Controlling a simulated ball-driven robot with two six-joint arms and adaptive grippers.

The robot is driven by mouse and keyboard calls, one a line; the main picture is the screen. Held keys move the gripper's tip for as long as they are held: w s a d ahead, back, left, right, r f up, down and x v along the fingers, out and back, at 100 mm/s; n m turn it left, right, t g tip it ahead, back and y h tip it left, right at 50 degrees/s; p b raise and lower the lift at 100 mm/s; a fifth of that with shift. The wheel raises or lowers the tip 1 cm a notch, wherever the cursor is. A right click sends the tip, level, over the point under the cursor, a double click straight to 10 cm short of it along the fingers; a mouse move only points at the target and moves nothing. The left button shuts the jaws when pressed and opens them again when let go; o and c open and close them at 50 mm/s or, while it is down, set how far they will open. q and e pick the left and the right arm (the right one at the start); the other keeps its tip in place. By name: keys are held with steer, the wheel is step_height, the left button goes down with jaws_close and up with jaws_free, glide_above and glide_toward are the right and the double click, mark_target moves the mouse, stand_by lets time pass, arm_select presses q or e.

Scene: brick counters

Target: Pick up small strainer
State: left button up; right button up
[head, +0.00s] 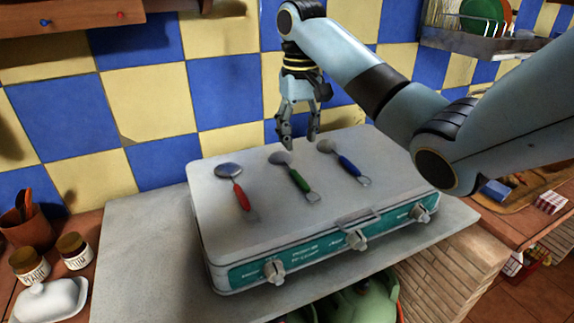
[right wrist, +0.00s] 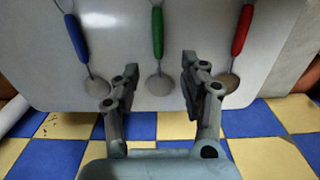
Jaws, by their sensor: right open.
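Three strainer-like utensils with round metal heads lie in a row on the closed lid of a white camp stove (head: 225,205). One has a red handle (head: 241,197), one a green handle (head: 299,181), one a blue handle (head: 348,165); I cannot tell which is the small strainer. My right gripper (head: 298,141) is open and empty, pointing down above the back of the lid near the green one's head. In the right wrist view the green utensil's round head (right wrist: 160,85) shows between the open fingers (right wrist: 160,70), not gripped. My left gripper is not in view.
The stove sits on a grey slab (head: 130,250) against a blue and yellow tiled wall. Jars (head: 73,250), a white butter dish (head: 50,300) and a brown pot (head: 27,230) stand at left. A dish rack (head: 480,40) hangs at upper right.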

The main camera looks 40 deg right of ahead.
glide_above(299, 176)
step_height(299, 176, down, 5)
steer(key=shift+w+r+b, duration=0.1)
steer(key=shift+b, duration=0.35)
steer(key=shift+f+p, duration=0.55)
steer(key=shift+f, duration=2.25)
jaws_close()
